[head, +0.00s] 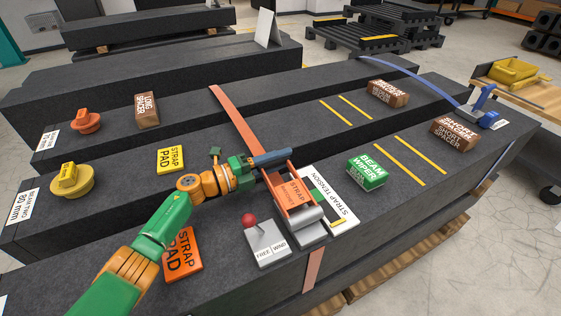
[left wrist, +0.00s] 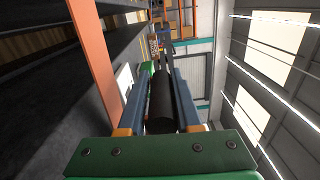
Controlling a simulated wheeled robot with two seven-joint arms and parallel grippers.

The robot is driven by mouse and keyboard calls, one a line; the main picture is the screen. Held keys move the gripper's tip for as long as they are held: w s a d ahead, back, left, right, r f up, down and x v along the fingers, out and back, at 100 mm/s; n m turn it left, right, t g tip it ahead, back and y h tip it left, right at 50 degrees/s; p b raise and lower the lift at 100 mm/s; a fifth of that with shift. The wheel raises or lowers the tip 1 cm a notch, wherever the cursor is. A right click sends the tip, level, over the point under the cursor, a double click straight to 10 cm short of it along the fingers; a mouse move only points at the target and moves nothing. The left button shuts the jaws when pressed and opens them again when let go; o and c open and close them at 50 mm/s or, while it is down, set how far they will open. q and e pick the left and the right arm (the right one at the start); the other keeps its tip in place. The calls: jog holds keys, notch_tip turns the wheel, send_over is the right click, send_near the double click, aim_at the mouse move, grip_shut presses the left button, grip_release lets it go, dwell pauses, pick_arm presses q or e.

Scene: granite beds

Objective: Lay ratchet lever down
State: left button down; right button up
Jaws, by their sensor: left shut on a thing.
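The orange strap ratchet (head: 293,195) stands on the nearest granite beam, its labelled lever plate tilted up above a grey drum. My left gripper (head: 272,158) is at the top of this lever, its blue fingers shut on the lever's handle. In the left wrist view the black cylindrical handle (left wrist: 161,104) lies between the two fingers. In the head view the fingers mostly hide the handle. The orange strap (head: 232,118) runs across the beams and down the near face below the ratchet. My right gripper is not in view.
A grey box (head: 266,243) with a red-knobbed lever, marked FREE and WIND, stands left of the ratchet. A white STRAP TENSION plate (head: 343,213) lies at its right. A green beam wiper (head: 367,171), brown spacers (head: 455,133) and an orange strap pad (head: 182,251) lie around.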

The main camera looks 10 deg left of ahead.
pick_arm(q)
jog(key=shift+f, duration=0.25)
dwell(0.3)
jog(key=c, duration=0.7)
grip_release()
jog(key=shift+d, duration=0.15)
jog(key=shift+o, duration=0.2)
jog(key=shift+s, duration=0.1)
jog(key=v, duration=0.7)
